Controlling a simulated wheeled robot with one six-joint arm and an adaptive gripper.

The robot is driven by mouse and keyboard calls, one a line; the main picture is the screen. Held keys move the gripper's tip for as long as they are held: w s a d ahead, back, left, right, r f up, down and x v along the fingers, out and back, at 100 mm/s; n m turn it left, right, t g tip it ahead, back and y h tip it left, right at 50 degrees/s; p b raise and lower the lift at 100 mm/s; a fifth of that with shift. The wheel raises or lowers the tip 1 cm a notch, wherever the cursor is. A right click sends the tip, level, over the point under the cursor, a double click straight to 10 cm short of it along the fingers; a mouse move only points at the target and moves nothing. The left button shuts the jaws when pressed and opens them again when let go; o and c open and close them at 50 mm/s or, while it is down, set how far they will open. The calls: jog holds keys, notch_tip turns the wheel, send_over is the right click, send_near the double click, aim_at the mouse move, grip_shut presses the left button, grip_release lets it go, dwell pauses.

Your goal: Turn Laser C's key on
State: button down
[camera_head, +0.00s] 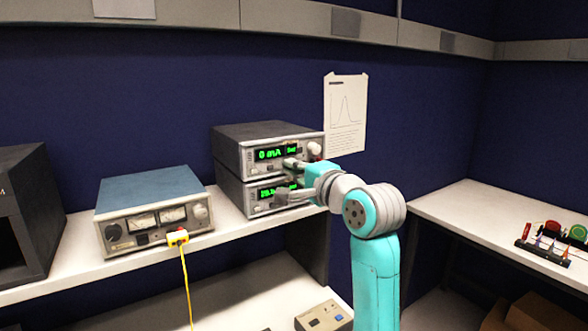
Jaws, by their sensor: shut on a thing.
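Two grey instruments with green displays are stacked on the shelf. The upper instrument (240,156) reads about "0 mA". The lower instrument (232,193) has its display partly covered by my gripper. I cannot read any label saying which one is Laser C. My gripper (287,178) is at the right part of their front panels, with its fingers pointing left. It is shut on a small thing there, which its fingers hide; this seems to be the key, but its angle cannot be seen.
A blue-topped instrument (150,197) with two dial meters and a yellow plug (178,237) stands left of the stack. A dark box (30,225) is at the far left. A beige box (323,317) is below. Coloured parts (550,240) lie on the right bench.

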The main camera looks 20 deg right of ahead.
jog(key=shift+m, duration=0.3)
dwell(0.4)
jog(key=c, duration=1.3)
grip_release()
jog(key=v, duration=1.2)
